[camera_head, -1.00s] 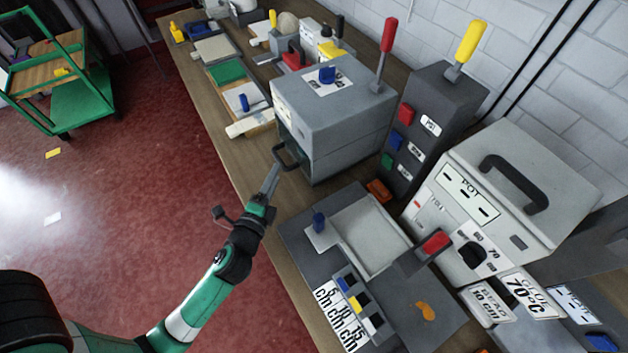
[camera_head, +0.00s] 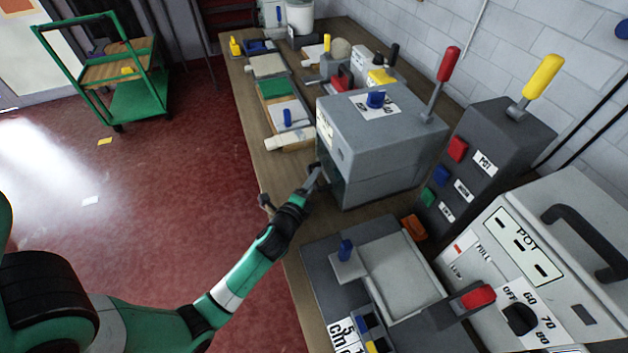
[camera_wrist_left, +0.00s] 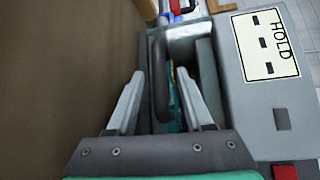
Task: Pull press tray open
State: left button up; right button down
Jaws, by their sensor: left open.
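The press is a grey box (camera_head: 375,150) on the bench, with a blue knob on top and a red lever at its right. My left gripper (camera_head: 314,178) is at the lower left front of the press, by the tray handle. In the left wrist view, the dark upright tray handle (camera_wrist_left: 160,78) shows between the two spread fingers of my left gripper (camera_wrist_left: 160,92). I cannot tell whether either finger touches it. The tray itself is mostly hidden; a grey-walled recess with a teal patch shows behind the handle. My right gripper is not in view.
A control column (camera_head: 485,165) with colored buttons and a yellow lever stands right of the press. A glue pot machine (camera_head: 545,240) and a flat tray station (camera_head: 400,270) are nearer. A board with a blue knob (camera_head: 290,118) lies behind.

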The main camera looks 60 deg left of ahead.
pick_arm(q)
jog(key=shift+w+a, duration=0.25)
jog(key=shift+w, duration=0.05)
grip_shut()
dwell(1.3)
